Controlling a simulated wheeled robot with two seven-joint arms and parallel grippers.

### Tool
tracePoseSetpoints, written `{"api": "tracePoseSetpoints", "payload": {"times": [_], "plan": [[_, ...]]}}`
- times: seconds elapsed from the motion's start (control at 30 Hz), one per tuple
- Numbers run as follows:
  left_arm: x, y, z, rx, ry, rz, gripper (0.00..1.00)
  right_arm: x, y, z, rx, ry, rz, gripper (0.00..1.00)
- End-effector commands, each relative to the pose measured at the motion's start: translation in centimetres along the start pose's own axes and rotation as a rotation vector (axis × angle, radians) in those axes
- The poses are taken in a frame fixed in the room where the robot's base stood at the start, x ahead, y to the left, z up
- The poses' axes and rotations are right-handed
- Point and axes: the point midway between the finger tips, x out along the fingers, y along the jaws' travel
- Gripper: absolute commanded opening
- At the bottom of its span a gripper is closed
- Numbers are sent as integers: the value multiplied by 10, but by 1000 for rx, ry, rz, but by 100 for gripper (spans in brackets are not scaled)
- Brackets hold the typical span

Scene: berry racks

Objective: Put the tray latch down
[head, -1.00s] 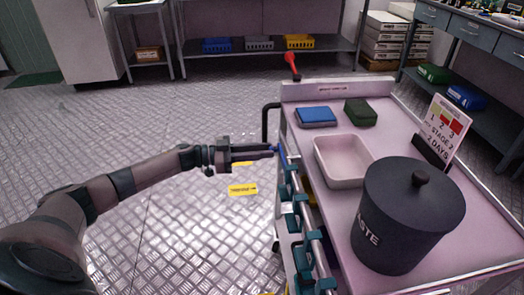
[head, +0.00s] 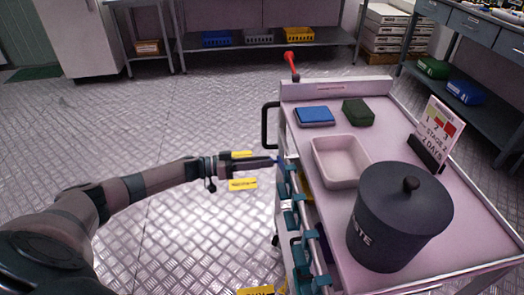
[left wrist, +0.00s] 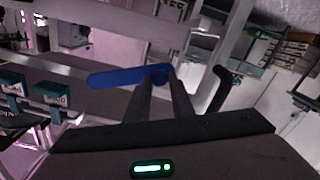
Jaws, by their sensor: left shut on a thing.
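The tray latch is a blue bar (left wrist: 115,77) with a rounded end, seen in the left wrist view against the cart's side. In the head view only a small blue bit (head: 281,161) of it shows at the cart's left edge. My left gripper (head: 274,162) reaches in from the left, level with that edge. In the left wrist view its two fingers (left wrist: 162,78) are shut on the latch's rounded end. The bar extends to the left of the fingers, roughly level in that picture. My right gripper is in neither view.
The cart top (head: 395,145) carries a shallow empty tray (head: 345,183), a dark waste bin (head: 395,232), a blue box (head: 315,115), a green box (head: 358,111) and a sign (head: 437,130). Teal clips (head: 298,217) line the cart's left side. A black handle (head: 265,127) stands beyond my gripper.

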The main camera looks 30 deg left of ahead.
Motion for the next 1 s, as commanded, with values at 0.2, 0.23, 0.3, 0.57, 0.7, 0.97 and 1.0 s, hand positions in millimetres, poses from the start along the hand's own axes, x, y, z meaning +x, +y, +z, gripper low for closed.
{"api": "tracePoseSetpoints", "payload": {"times": [0.2, 0.23, 0.3, 0.57, 0.7, 0.97, 1.0], "plan": [[0, 3, 25, -209, -2, -2, 0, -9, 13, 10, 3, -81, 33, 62], [0, 3, 28, -237, -1, -2, 0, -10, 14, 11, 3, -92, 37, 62], [0, 6, 36, -303, -1, -2, 0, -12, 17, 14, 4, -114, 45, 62], [0, 18, 65, -552, -1, -1, 0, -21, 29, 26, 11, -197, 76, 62], [0, 27, 79, -684, -1, -1, 0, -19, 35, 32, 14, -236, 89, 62], [-1, 48, 100, -920, -2, -2, 0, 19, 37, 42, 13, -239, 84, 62], [-1, 51, 102, -953, -1, -2, 0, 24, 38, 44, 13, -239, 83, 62]]}}
